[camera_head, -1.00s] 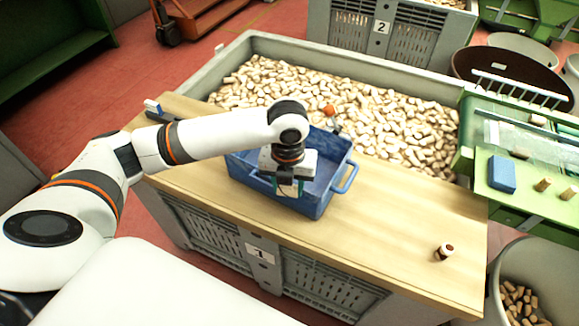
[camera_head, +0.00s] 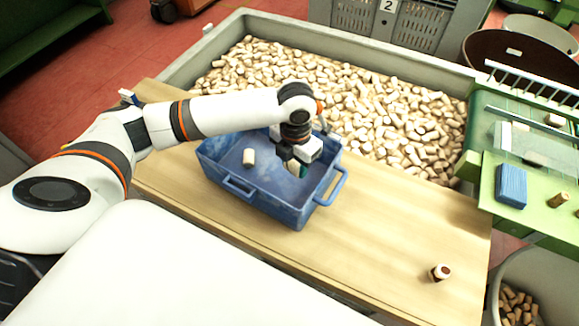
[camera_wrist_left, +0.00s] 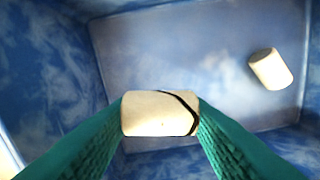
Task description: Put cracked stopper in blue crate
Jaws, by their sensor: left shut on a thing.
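My left gripper (camera_head: 299,168) is over the right part of the blue crate (camera_head: 240,187), its fingers reaching down inside the rim. In the left wrist view its green fingers are shut on a pale cork stopper (camera_wrist_left: 158,114) with a dark, curved crack line near its right end. The held stopper is above the crate floor (camera_wrist_left: 190,60). A second pale stopper (camera_head: 249,157) lies on the crate floor, apart from the gripper; it also shows in the left wrist view (camera_wrist_left: 270,69). My right gripper is not in view.
The crate stands on a wooden board (camera_head: 390,225). A stopper with a dark reddish end (camera_head: 440,272) stands on the board at right. A large grey bin of corks (camera_head: 380,110) is behind. A green bench (camera_head: 540,215) with a blue block (camera_head: 511,186) is at right.

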